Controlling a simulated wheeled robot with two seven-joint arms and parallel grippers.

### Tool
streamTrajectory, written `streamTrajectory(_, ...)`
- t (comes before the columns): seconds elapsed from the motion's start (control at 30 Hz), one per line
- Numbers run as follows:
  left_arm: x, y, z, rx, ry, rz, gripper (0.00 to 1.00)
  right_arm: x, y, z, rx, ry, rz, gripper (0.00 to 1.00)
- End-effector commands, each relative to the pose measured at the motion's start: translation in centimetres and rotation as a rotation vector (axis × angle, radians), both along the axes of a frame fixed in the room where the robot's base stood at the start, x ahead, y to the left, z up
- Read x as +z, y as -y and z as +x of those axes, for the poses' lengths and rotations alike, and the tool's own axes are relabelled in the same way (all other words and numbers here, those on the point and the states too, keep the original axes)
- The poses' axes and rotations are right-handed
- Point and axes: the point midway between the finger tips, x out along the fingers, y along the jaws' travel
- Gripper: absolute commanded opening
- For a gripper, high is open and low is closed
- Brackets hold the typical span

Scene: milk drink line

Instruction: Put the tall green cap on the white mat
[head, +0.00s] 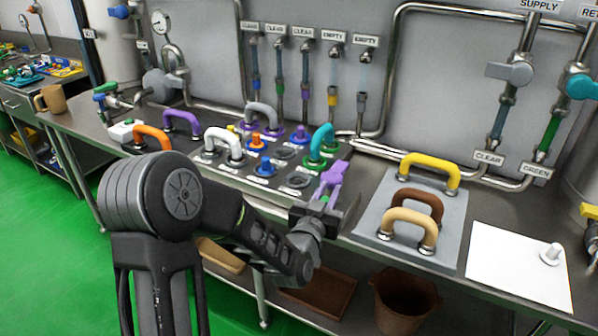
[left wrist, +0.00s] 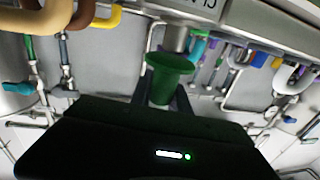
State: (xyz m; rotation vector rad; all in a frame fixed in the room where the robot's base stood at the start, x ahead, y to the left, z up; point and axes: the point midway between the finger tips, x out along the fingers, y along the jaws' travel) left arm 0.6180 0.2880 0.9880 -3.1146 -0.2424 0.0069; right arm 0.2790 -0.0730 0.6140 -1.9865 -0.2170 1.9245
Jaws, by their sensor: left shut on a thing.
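The tall green cap (left wrist: 168,78) is between the fingers of my left gripper (left wrist: 162,98) in the left wrist view, with its wide flange towards the top of the picture. In the head view my left gripper (head: 327,190) is shut at the front edge of the bench, right of the panel of fittings; only a little green shows there, beside a purple part. The white mat (head: 505,272) lies at the right end of the bench, well apart from the gripper. A small white cap (head: 551,254) stands near its right edge. My right gripper is not in view.
A grey plate (head: 384,213) with yellow (head: 432,167), brown (head: 418,202) and tan (head: 408,224) handles lies between the gripper and the mat. A teal handle (head: 321,140) stands behind the gripper. Pipes (head: 500,182) run along the wall. Most of the mat is clear.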

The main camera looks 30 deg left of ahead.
Motion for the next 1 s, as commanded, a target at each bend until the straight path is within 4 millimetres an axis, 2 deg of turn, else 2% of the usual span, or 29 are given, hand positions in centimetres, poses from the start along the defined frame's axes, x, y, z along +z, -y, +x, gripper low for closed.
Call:
streamTrajectory(0.03,-1.4,1.9,0.0,-0.032,-0.007,-0.003,0.00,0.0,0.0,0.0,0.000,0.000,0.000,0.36)
streamTrajectory(0.13,-3.7,5.2,-0.3,-0.091,-0.005,-0.008,0.00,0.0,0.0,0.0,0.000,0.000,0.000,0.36)
streamTrajectory(0.2,-5.0,7.1,-0.6,-0.123,-0.003,-0.012,0.00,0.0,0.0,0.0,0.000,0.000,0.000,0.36)
streamTrajectory(0.3,-6.0,8.5,-0.9,-0.147,0.001,-0.016,0.00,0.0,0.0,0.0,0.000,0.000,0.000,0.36)
streamTrajectory(0.43,-6.3,9.1,-1.1,-0.158,0.004,-0.018,0.00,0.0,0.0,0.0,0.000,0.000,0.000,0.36)
streamTrajectory(0.77,-6.1,9.0,-1.1,-0.156,0.005,-0.018,0.00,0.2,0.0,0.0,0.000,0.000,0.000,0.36)
streamTrajectory(1.0,-3.9,9.0,-1.1,-0.155,0.005,-0.018,0.00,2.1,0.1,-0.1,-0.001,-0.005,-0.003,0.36)
